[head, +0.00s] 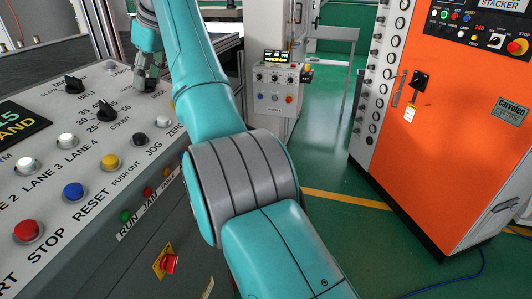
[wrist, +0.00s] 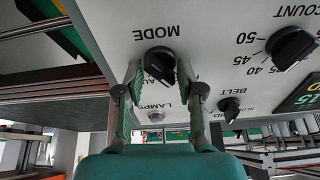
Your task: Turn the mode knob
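The black mode knob (wrist: 160,62) sits on the pale panel (wrist: 110,25) under the upside-down word MODE in the wrist view. Its pointer grip is tilted slightly. My gripper (wrist: 159,68) has one finger on each side of the knob. The fingers are apart, with a narrow gap showing between them and the knob; contact cannot be told. In the head view, my gripper (head: 147,82) is down at the far end of the panel, and the mode knob is hidden behind it.
A lamps button (wrist: 156,116) lies between the fingers. Several coloured buttons, including a red one (head: 28,230), fill the near panel. An orange cabinet (head: 450,120) stands at right.

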